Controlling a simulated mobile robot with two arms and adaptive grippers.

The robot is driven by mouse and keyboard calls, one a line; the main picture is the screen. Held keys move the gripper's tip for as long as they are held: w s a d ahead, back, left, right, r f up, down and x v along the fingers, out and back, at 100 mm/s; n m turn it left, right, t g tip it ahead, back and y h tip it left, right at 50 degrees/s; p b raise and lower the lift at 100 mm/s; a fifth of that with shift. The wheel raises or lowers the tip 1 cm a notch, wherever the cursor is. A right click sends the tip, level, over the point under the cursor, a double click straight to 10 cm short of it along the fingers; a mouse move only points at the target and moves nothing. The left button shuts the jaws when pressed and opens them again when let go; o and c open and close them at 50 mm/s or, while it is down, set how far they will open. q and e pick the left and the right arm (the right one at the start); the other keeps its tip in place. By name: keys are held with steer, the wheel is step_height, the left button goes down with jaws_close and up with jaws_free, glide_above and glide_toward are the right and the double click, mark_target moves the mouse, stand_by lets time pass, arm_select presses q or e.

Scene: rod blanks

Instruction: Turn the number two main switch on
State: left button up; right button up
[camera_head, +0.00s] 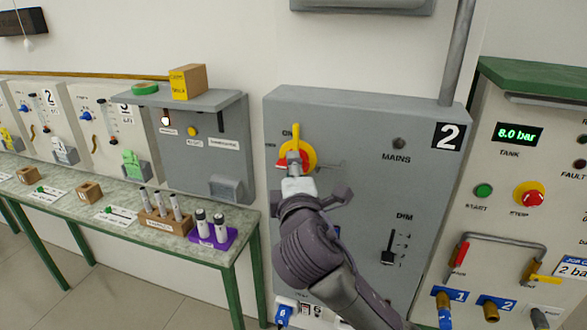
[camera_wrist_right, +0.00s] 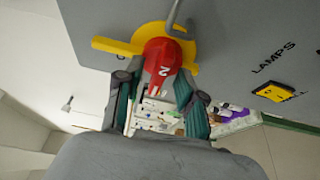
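The number two main switch (camera_head: 298,147) is a yellow round plate with a red knob on the grey cabinet marked 2 (camera_head: 375,150). "ON" is printed above it. In the right wrist view the red knob (camera_wrist_right: 161,57) bears a 2, with a yellow bar (camera_wrist_right: 115,46) behind it. My right gripper (camera_head: 294,172) is at the switch, covering part of it. In the wrist view its fingers (camera_wrist_right: 160,80) stand open either side of the knob's lower end, with gaps visible; contact is unclear. My left gripper is out of view.
The dark MAINS lamp (camera_head: 399,143) and DIM slider (camera_head: 388,257) are on the same cabinet. A tank panel (camera_head: 509,200) with a red-yellow stop button stands right. A bench (camera_head: 190,250) with vials is left. A grey hook (camera_wrist_right: 177,20) shows by the knob.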

steer(key=shift+c, duration=0.3)
jaws_close()
steer(key=shift+f, duration=0.1)
steer(key=m+t+b, duration=0.1)
steer(key=m+b, duration=0.1)
steer(key=b, duration=0.1)
steer(key=m+b, duration=0.3)
steer(key=b, duration=0.1)
steer(key=m+t+h+b, duration=0.1)
steer(key=m+b, duration=0.1)
steer(key=b, duration=0.1)
steer(key=shift+f+t, duration=0.25)
steer(key=shift+t, duration=0.05)
